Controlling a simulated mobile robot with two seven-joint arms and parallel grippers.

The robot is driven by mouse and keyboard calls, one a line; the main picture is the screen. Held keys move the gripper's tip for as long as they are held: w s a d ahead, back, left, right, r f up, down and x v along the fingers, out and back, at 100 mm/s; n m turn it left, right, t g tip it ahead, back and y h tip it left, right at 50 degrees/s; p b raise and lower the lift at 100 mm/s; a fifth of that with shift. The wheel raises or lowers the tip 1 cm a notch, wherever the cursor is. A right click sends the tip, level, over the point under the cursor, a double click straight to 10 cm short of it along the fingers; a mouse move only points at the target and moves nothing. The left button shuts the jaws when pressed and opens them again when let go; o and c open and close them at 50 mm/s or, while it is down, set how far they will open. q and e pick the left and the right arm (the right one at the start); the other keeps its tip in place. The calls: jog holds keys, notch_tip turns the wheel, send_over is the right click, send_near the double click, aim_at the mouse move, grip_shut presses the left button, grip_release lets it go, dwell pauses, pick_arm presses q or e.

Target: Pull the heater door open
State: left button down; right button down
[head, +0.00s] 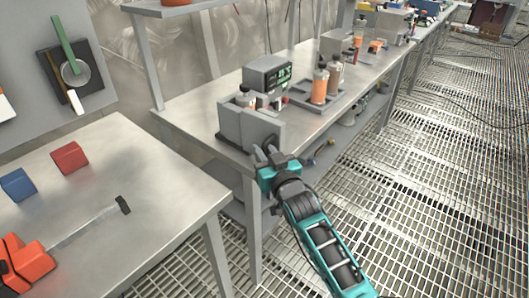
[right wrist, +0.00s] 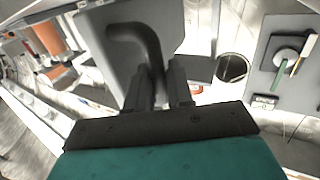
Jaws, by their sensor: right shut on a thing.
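The heater (head: 228,122) is a small grey box at the near end of the long steel bench. Its flat grey door (head: 258,128) faces my right arm; how far it stands open, if at all, I cannot tell. In the right wrist view the door (right wrist: 98,35) fills the upper middle and carries a dark bent handle (right wrist: 140,38). My right gripper (head: 268,155) is at the door's lower right. Its fingers (right wrist: 160,88) are shut on the handle's lower part. My left gripper is in neither view.
A display unit (head: 267,76) and bottles (head: 320,85) stand behind the heater on the bench (head: 185,110). A nearer table (head: 130,160) at left holds a red block (head: 69,159) and a blue block (head: 18,185). The grated floor (head: 430,160) at right is clear.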

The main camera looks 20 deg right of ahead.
jog(key=shift+r, duration=0.1)
dwell(0.4)
jog(key=c, duration=1.1)
grip_release()
jog(key=shift+c, duration=0.2)
jog(key=s+d+p, duration=0.1)
jog(key=s, duration=1.1)
jog(key=shift+s, duration=0.4)
jog(key=s+f+n+g, duration=0.1)
jog(key=s+f+g, duration=0.6)
jog(key=s+f, duration=0.8)
jog(key=shift+a+f, duration=0.25)
jog(key=shift+f, duration=0.25)
